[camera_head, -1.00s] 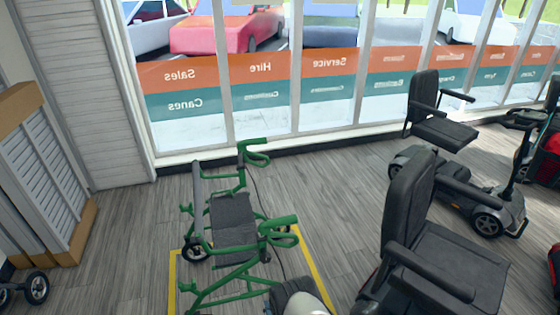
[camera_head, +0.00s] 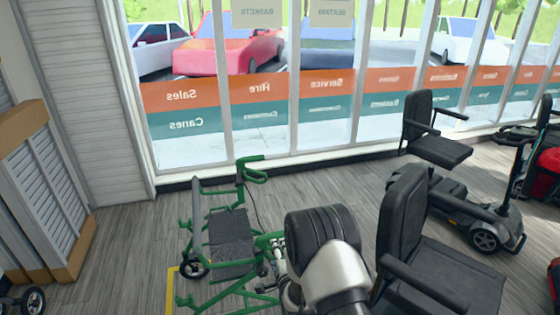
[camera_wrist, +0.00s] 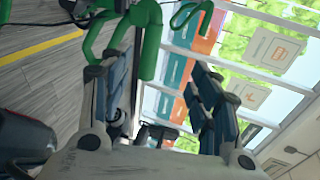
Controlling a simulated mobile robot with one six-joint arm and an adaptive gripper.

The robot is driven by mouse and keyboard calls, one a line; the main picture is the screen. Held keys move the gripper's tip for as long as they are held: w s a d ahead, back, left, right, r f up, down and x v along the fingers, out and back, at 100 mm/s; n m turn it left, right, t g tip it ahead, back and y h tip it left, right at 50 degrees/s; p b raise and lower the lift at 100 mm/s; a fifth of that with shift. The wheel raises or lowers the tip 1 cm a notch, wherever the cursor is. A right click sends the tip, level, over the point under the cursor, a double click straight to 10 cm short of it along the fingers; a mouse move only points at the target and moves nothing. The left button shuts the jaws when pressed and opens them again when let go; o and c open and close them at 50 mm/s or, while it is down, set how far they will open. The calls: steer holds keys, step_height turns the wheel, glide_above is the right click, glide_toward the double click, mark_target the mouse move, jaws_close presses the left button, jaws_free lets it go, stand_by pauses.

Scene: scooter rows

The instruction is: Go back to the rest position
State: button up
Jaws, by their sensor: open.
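My gripper (camera_wrist: 162,78) shows in the wrist view with its two blue-grey fingers spread apart. Nothing sits between the fingers. A green rollator frame (camera_wrist: 150,40) is close beside the left finger; I cannot tell whether they touch. In the head view my dark and white arm rises at the bottom centre, and the gripper cannot be made out clearly there. The green rollator (camera_head: 232,245) with a black seat stands just left of my arm, and part of the arm overlaps its near handle.
A black-seated scooter (camera_head: 435,270) stands close right of my arm. Another scooter (camera_head: 485,230) is farther right. A slatted display stand (camera_head: 45,190) is at the left. Yellow floor tape (camera_head: 172,285) runs by the rollator. Open floor lies below the windows.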

steer(key=d+r+n+g, duration=0.2)
steer(key=d+r+n, duration=0.1)
steer(key=r, duration=0.9)
steer(key=s+d+r+n+g+h, duration=0.2)
steer(key=s+d+r+n, duration=0.3)
steer(key=s+r, duration=0.6)
steer(key=s+d+r+n+g, duration=0.1)
steer(key=s+d+r+n, duration=0.1)
steer(key=s, duration=0.8)
steer(key=s+d+r+n+g, duration=0.2)
steer(key=s+n, duration=0.1)
steer(key=s, duration=0.7)
steer(key=s+d+r+n+g, duration=0.2)
steer(key=s+n, duration=0.1)
steer(key=s, duration=0.8)
steer(key=shift+d+r+h, duration=0.2)
steer(key=shift+r+h, duration=0.2)
steer(key=shift+c, duration=0.2)
